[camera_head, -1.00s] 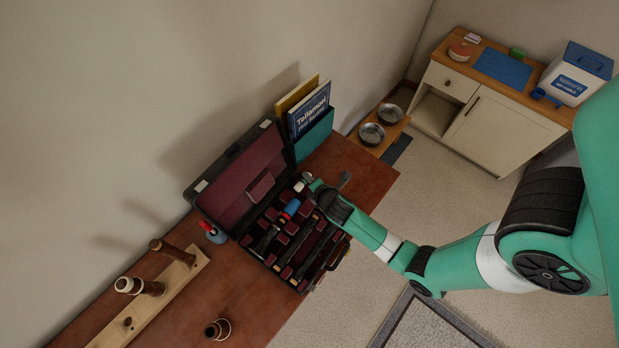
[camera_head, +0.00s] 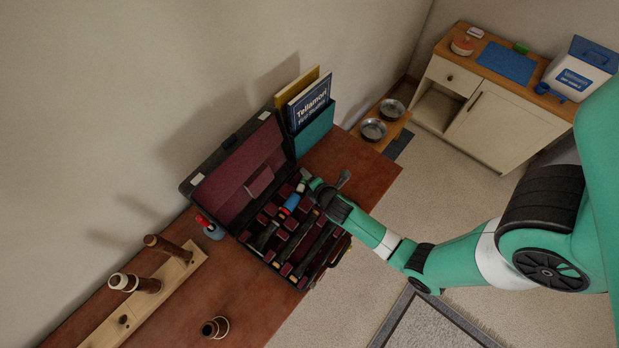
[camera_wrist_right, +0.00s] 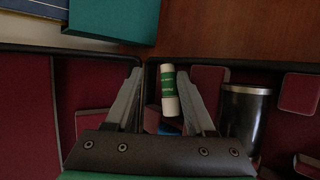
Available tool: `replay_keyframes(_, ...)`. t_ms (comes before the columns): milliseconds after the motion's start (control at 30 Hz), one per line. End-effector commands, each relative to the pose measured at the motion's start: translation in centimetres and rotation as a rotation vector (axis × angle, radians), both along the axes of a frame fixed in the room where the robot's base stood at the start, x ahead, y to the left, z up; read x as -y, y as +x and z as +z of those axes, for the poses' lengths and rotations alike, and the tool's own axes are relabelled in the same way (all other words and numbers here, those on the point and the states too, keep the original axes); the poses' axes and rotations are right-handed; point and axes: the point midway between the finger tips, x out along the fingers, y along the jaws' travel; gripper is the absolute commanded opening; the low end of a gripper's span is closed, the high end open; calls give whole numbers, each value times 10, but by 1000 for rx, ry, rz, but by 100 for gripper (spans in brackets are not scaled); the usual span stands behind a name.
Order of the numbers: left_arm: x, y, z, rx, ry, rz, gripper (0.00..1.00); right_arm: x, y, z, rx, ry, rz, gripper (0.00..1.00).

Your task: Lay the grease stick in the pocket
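The grease stick (camera_wrist_right: 170,92) is a short white cylinder with a green band. In the right wrist view it lies between the fingers of my right gripper (camera_wrist_right: 160,72), close to the right finger, with a gap to the left finger. The gripper is open. It also shows in the head view (camera_head: 308,181), low over the far end of the open tool case (camera_head: 243,238). The stick is inside the outline of a compartment there; I cannot tell if it rests on the bottom. The case has dark red padded pockets. My left gripper is not in view.
A blue and red handled tool (camera_head: 290,203) lies in the case beside my gripper. A dark metallic cup-like piece (camera_wrist_right: 245,112) stands right of the fingers. A teal book holder (camera_head: 314,131) stands behind the case.

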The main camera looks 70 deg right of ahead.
Motion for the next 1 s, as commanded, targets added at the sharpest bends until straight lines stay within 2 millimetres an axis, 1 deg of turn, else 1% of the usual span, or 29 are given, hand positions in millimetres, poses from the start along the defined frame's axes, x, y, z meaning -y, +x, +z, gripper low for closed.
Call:
replay_keyframes(100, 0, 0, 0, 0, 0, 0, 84, -1, -2, -3, -6, 3, -1, 60)
replay_keyframes(233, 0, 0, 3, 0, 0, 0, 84, -4, -6, 2, -8, 4, -1, 60)
replay_keyframes(367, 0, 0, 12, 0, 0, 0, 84, -17, -17, 17, -8, 2, 1, 60)
replay_keyframes(500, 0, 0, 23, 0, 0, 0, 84, -36, -35, 40, -6, 2, 3, 60)
replay_keyframes(633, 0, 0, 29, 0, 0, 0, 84, -52, -50, 58, -4, 0, 5, 60)
replay_keyframes(700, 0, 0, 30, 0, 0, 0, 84, -59, -56, 64, -4, 1, 6, 60)
replay_keyframes(800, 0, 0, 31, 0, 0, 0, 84, -64, -62, 70, -2, 0, 3, 60)
replay_keyframes(1000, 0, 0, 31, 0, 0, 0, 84, -65, -64, 72, -1, 0, -1, 60)
